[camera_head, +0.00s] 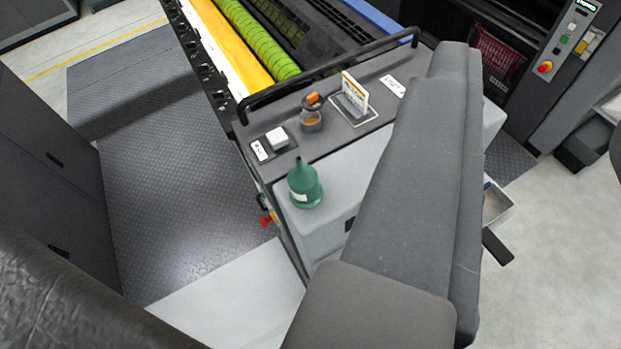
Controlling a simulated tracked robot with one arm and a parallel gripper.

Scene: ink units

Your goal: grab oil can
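A green can with a narrow pointed spout and a pale label, which looks like the oil can (307,188), stands upright on a light grey ledge (333,228) of the machine, near its left end. It is fully visible, with nothing touching it. A large grey link of my arm crosses the picture to the right of the can. I cannot make out the fingers of my gripper, so its distance from the can is unclear.
Behind the can, a dark shelf holds a white block (277,138), a small amber jar with an orange top (311,119) and a card stand (354,97). A black rail (330,68) runs behind them. The textured floor plate (180,190) at left is clear.

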